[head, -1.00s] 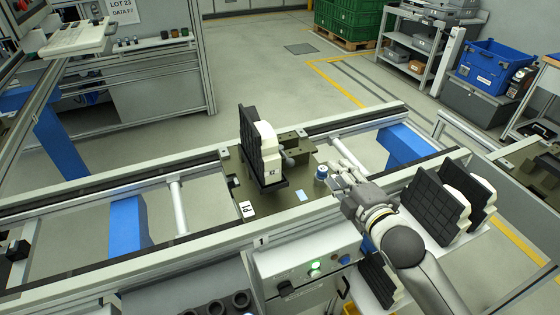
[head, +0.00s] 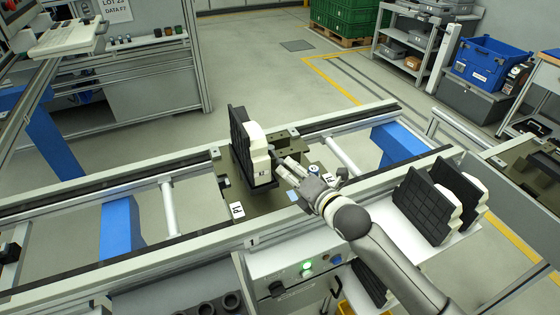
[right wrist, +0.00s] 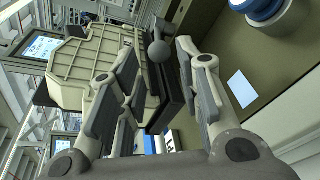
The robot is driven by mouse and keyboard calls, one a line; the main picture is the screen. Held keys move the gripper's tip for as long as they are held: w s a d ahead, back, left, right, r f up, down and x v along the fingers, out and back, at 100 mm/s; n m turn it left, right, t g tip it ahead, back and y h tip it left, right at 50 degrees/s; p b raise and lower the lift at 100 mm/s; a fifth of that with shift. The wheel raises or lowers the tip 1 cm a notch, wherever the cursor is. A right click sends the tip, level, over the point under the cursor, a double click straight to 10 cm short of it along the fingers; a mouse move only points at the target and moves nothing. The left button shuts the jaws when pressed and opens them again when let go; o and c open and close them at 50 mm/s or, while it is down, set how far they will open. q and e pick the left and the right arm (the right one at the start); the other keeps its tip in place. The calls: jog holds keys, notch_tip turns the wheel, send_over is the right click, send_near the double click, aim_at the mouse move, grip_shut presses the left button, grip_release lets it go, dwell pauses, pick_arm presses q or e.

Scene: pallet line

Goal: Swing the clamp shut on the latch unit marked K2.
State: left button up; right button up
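A black and cream unit (head: 250,150) stands upright on the olive pallet plate (head: 262,205), and it also shows in the right wrist view (right wrist: 85,65). It carries a small label too small to read, so I cannot confirm K2. A grey ball knob (right wrist: 158,51) stands beside the unit in the right wrist view. My right gripper (head: 288,172) is at the unit's right side, fingers toward it. In the right wrist view its fingers are spread (right wrist: 152,62), with the knob between their tips; contact is not clear. My left gripper is out of view.
Black and cream units (head: 425,205) stand on the white shelf at right. A P1 tag (head: 237,209) sits at the plate's front left. Conveyor rails (head: 110,182) run on both sides.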

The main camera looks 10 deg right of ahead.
aim_at(283, 165)
jog(key=shift+p+x, duration=0.45)
jog(key=shift+x, duration=2.75)
grip_shut()
